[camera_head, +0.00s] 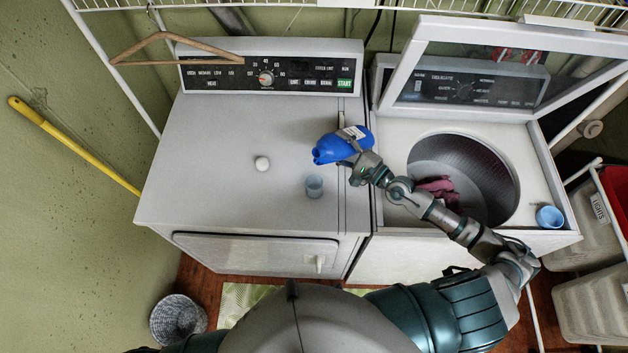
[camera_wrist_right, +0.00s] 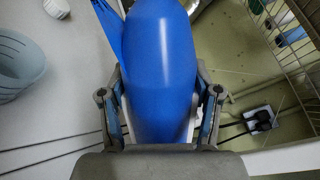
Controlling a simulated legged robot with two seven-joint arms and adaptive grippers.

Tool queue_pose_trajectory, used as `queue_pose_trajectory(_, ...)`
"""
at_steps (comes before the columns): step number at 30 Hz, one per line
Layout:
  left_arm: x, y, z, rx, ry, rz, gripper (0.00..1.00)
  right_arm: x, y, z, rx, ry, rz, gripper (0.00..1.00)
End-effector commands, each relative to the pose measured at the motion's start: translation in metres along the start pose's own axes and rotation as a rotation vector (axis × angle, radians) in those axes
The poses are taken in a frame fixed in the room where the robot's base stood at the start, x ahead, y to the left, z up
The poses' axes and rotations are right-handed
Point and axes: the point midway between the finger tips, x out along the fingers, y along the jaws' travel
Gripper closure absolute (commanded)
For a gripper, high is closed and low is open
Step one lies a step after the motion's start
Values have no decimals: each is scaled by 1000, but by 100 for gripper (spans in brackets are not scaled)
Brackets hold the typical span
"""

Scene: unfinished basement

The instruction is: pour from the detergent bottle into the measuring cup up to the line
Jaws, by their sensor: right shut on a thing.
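The blue detergent bottle (camera_head: 340,147) is tipped on its side above the dryer top, its narrow end toward the left. My right gripper (camera_head: 354,166) is shut on it; in the right wrist view both fingers flank the blue bottle body (camera_wrist_right: 165,60). The translucent bluish measuring cup (camera_head: 314,187) stands upright on the dryer top, below and left of the bottle. It also shows in the right wrist view (camera_wrist_right: 18,62), apart from the bottle. I cannot make out its line or any liquid in it. No stream shows. My left gripper is out of view.
A white cap (camera_head: 262,163) lies on the dryer top (camera_head: 200,190), which is otherwise mostly clear. The open washer (camera_head: 460,180) at right holds dark red cloth. A light blue cup (camera_head: 549,217) sits on its front right corner. A wooden hanger (camera_head: 175,50) hangs at upper left.

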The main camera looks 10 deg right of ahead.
Motion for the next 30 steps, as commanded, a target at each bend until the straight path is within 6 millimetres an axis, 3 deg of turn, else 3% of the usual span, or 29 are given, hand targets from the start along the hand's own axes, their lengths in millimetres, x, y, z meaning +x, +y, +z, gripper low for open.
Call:
queue_pose_trajectory(12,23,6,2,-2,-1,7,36,-6,7,-14,-83,1,11,100)
queue_pose_trajectory(30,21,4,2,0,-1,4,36,-6,18,-18,-212,5,29,100)
